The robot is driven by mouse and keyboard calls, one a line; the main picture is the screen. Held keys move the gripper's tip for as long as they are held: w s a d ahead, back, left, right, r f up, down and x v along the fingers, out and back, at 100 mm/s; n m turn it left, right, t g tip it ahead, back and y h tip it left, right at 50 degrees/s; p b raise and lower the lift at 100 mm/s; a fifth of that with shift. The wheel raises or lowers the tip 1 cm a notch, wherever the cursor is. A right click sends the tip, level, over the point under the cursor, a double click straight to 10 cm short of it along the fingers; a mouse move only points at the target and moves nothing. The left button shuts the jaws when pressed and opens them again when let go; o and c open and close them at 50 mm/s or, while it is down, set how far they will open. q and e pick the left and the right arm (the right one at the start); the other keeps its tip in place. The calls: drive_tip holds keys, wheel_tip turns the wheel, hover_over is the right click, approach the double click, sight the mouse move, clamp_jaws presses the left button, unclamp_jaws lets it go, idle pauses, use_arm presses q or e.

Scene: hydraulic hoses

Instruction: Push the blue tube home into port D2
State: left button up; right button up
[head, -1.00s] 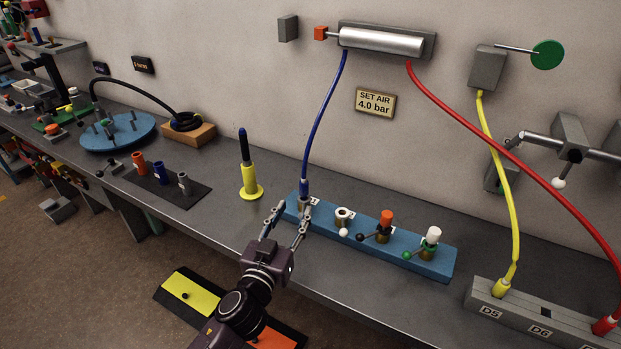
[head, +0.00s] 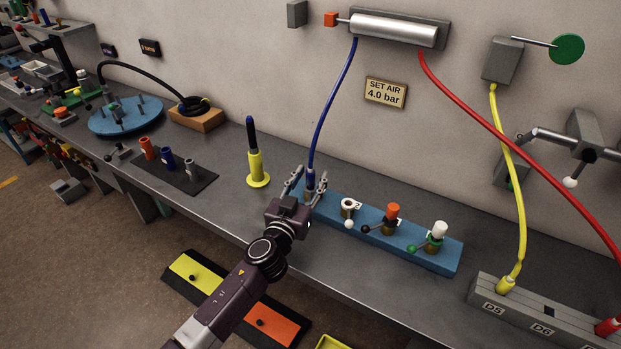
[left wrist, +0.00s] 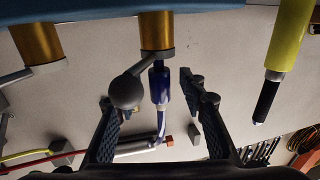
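The blue tube (head: 334,100) hangs from the silver cylinder on the wall. Its dark blue end fitting (head: 310,180) stands upright at the leftmost port of the blue manifold (head: 435,259). My left gripper (head: 308,182) has one finger on each side of this fitting. In the left wrist view the fitting (left wrist: 160,84) meets the grey collar of a brass port (left wrist: 156,32), between the open fingers (left wrist: 158,108), with gaps on both sides. A dark ball lever (left wrist: 125,92) sits beside it. I cannot read a D2 label or tell how deep the fitting sits. My right gripper is out of view.
A yellow stand with a dark rod (head: 256,165) is close left of my gripper. Ports with white, orange and white tops and ball levers are along the manifold to the right. A grey block (head: 540,318) labelled D5 and D6 holds yellow and red tubes.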

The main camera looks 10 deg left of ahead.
use_arm(q)
drive_tip(key=shift+w, duration=0.15)
clamp_jaws()
idle(0.4)
